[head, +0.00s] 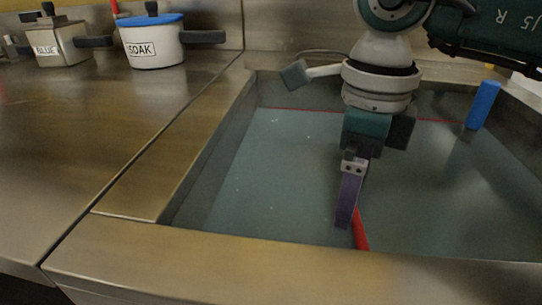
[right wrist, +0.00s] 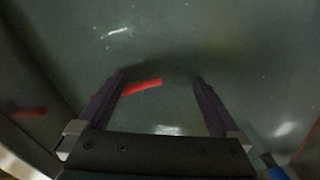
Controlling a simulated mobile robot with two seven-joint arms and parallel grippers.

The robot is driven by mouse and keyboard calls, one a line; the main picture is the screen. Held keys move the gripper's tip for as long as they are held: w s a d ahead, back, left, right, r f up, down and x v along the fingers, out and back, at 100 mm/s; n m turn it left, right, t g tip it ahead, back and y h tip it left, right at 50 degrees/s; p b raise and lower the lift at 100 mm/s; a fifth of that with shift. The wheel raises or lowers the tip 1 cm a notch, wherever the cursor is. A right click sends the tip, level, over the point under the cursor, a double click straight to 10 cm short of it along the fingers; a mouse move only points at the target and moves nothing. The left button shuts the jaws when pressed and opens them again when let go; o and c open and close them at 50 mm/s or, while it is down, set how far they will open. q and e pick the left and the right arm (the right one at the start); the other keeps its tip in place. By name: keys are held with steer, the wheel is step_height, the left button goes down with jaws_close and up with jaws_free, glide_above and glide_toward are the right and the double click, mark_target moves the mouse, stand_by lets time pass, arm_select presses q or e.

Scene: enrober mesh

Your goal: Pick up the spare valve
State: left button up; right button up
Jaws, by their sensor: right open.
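A short red piece (head: 360,235), possibly the spare valve, shows in the basin beside my right fingertips. In the right wrist view the red piece (right wrist: 142,87) lies between the two purple fingers, nearer the left one, and its ends are partly unclear. My right gripper (head: 346,222) points down into the basin, and its fingers overlap in the head view. In the right wrist view the gripper (right wrist: 160,78) is open, with nothing clamped. I cannot tell how far the fingertips are above the red piece. My left gripper is not in view.
The steel basin (head: 190,235) has raised walls and a red line along its back. A blue upright piece (head: 483,105) stands at its back right. A pot marked SOAK (head: 152,52) and a box marked BLUE (head: 60,50) stand on the left counter (head: 70,130).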

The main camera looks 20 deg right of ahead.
step_height(320, 180, down, 2)
steer(key=shift+f, duration=0.2)
jaws_close()
stand_by(0.8)
steer(key=shift+r, duration=0.1)
